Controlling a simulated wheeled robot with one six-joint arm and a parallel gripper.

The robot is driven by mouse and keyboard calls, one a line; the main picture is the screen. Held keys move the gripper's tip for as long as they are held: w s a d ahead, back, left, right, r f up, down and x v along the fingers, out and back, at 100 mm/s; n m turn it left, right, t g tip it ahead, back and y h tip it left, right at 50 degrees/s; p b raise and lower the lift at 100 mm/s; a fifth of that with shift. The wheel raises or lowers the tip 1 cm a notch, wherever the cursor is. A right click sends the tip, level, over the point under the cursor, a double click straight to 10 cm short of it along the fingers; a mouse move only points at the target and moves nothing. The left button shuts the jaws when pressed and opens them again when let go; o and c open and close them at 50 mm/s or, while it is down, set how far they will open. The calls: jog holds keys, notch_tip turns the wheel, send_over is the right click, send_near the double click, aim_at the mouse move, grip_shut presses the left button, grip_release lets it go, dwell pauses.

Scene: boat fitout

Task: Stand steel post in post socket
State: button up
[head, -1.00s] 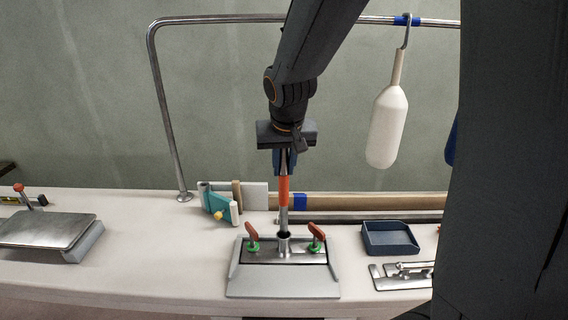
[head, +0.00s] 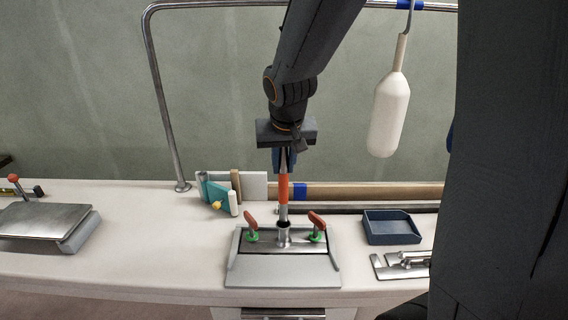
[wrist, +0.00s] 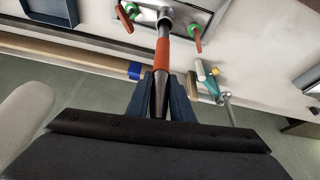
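The steel post (head: 284,208) is upright, with an orange band (head: 283,187) around its middle. My gripper (head: 284,160) is shut on its upper part, and the post also shows between the fingers in the wrist view (wrist: 162,55). The post socket (head: 283,236) is a short steel tube on a plate in a grey tray, with a red-handled clamp on each side. The post's lower end is at the socket's dark mouth, in line with it. I cannot tell how deep it sits, or whether it is inside at all.
A navy tray (head: 391,228) and steel plates (head: 402,265) lie to the right. A teal block (head: 217,195) stands behind on the left. A steel rail (head: 165,110) arches over the bench, with a white fender (head: 389,115) hanging from it.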

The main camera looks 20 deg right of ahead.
jog(key=o, duration=0.5)
jog(key=shift+b+v, duration=0.45)
jog(key=shift+v, duration=3.5)
jog(key=s+f+n+g, duration=0.2)
jog(key=s+f+g, duration=0.1)
jog(key=s+f, duration=1.1)
jog(key=shift+s+d+f+g+y, duration=0.15)
jog(key=shift+d+f+g+y, duration=0.25)
jog(key=shift+f, duration=0.1)
